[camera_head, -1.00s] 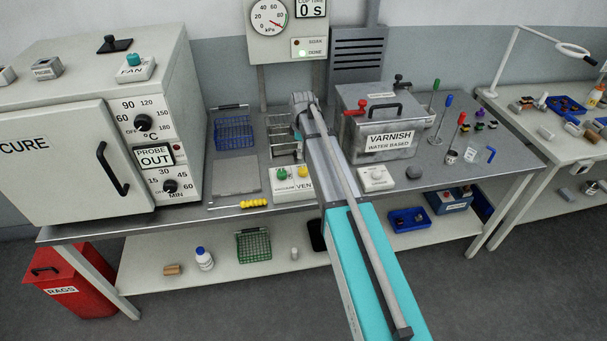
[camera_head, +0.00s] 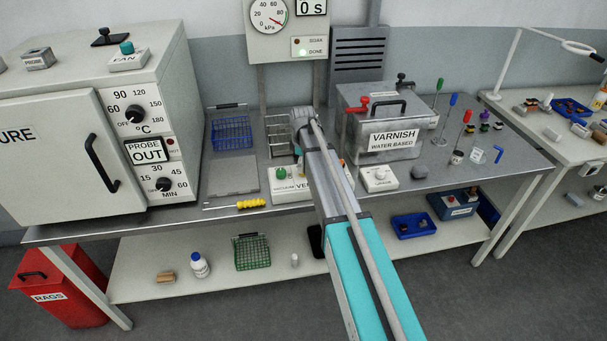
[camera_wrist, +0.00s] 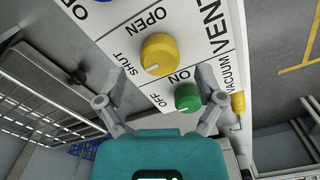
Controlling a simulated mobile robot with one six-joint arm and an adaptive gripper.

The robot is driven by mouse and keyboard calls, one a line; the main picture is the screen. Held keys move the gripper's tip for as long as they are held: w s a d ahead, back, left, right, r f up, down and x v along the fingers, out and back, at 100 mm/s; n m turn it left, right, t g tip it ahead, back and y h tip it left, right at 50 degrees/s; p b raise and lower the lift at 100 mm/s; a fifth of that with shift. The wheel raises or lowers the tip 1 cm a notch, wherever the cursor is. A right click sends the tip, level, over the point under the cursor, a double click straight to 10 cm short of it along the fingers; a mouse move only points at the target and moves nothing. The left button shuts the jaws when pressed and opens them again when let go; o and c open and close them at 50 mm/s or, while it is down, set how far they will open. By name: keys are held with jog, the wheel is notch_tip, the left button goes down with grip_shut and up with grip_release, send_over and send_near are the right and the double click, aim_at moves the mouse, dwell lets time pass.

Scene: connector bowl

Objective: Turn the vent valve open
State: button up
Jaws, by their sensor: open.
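The vent valve is a yellow knob (camera_wrist: 160,53) on a white panel (camera_wrist: 215,52) in the wrist view, with SHUT and OPEN beside it. Its white mark points lower left, nearest SHUT. A green vacuum knob (camera_wrist: 187,97) with OFF and ON sits just below it. My gripper (camera_wrist: 160,78) is open and empty, its fingers spread on either side below the yellow knob. I cannot tell their height above the panel.
A varnish tank (camera_head: 384,115) and a white box with a knob (camera_head: 379,178) stand right of my arm. A wire rack (camera_head: 279,137) and blue basket (camera_head: 232,133) are left. A yellow-handled tool (camera_head: 250,204) lies near the bench's front edge.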

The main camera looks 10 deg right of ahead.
jog(key=shift+f+b, duration=0.95)
jog(key=shift+f, duration=0.3)
jog(key=shift+c, duration=0.3)
jog(key=c, duration=1.1)
